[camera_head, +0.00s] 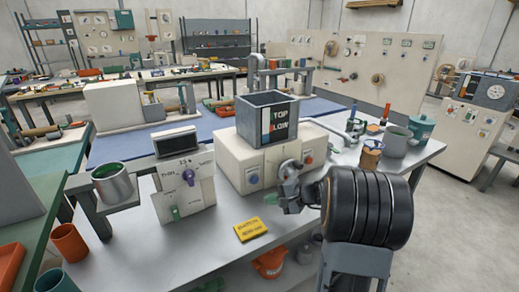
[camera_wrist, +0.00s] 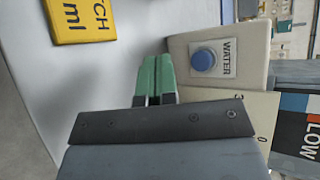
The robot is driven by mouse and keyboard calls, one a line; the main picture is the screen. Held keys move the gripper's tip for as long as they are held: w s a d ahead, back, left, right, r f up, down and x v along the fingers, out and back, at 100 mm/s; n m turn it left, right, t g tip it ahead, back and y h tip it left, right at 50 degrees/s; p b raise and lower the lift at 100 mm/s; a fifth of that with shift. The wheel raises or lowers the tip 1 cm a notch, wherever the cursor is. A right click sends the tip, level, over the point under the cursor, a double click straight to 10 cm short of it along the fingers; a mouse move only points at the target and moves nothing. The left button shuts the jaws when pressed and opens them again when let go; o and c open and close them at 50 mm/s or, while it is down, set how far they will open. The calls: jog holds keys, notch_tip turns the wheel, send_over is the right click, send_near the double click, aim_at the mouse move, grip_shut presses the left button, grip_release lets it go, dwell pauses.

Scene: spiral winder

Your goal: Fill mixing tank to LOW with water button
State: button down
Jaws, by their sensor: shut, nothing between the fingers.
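The mixing tank (camera_head: 250,122) is a dark grey open box on a white base (camera_head: 232,158), with TOP and LOW marked on its front. Its LOW band (camera_wrist: 310,140) also shows at the right edge of the wrist view. The blue WATER button (camera_wrist: 204,60) is on the base's face, and it shows in the head view (camera_head: 254,180) at the base's left front. My gripper (camera_wrist: 155,62) has green fingertips, shut and empty. The tips appear beside the button in the wrist view, apart from it. In the head view my gripper (camera_head: 270,199) is just in front of the base.
A yellow card (camera_head: 250,229) lies on the table in front of the base. A white panel with a purple knob (camera_head: 189,177) and a metal pot with green contents (camera_head: 112,184) stand to the left. Another button (camera_head: 308,160) is on the base's right face. Cups stand at right.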

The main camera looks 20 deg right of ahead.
aim_at(254, 180)
jog(key=shift+s+r+p, duration=0.2)
jog(key=shift+s+p, duration=0.3)
jog(key=shift+s, duration=0.3)
jog(key=shift+s+f, duration=0.15)
jog(key=w, duration=0.7)
jog(key=shift+a+f+p, duration=0.1)
jog(key=shift+a+p, duration=0.25)
jog(key=shift+p, duration=0.05)
jog(key=shift+w+a, duration=0.1)
jog(key=shift+w, duration=0.8)
jog(key=shift+w+a+b, duration=0.1)
jog(key=shift+w+b, duration=0.35)
jog(key=shift+w, duration=0.4)
dwell(2.9)
jog(key=shift+s, duration=0.15)
dwell(0.8)
jog(key=shift+s+b, duration=0.4)
jog(key=shift+s, duration=0.3)
